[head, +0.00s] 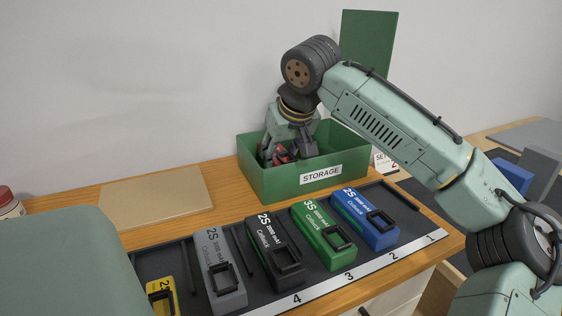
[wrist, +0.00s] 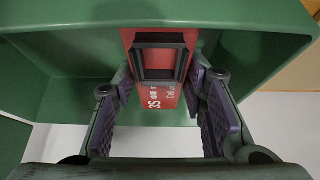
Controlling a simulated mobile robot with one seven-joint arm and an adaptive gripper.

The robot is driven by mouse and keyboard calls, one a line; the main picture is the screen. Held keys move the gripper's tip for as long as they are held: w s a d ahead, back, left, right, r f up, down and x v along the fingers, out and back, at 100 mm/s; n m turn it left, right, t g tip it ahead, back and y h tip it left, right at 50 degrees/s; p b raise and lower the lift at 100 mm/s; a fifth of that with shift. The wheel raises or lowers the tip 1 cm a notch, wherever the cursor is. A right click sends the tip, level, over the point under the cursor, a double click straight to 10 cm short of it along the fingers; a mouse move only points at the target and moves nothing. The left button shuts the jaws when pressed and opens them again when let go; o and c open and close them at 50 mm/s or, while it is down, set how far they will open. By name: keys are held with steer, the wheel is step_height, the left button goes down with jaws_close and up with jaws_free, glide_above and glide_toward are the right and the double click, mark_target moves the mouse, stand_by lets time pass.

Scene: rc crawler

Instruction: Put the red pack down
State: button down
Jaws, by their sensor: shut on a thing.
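The red pack (wrist: 171,101) has a black frame-shaped handle and white lettering. In the wrist view it sits between the two purple-padded fingers of my gripper (wrist: 163,88), which is shut on it. In the head view my gripper (head: 281,156) points down into the green STORAGE box (head: 262,182), with a little of the red pack (head: 282,153) showing between the fingers. The pack is inside the box's opening, below the rim at least in part. The front wall hides its lower end, so I cannot tell whether it touches the box floor.
In front of the box, a dark tray holds blue (head: 365,219), green (head: 324,229), black (head: 275,250), grey (head: 219,270) and yellow (head: 161,297) packs beside a numbered strip (head: 344,278). A tan board (head: 155,196) lies left. A green panel (head: 368,42) stands behind the box.

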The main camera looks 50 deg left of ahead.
steer(key=shift+f, duration=1.05)
steer(key=shift+f, duration=0.2)
steer(key=c, duration=1)
jaws_free()
steer(key=v, duration=1.2)
steer(key=shift+r+b, duration=0.2)
steer(key=shift+b, duration=0.1)
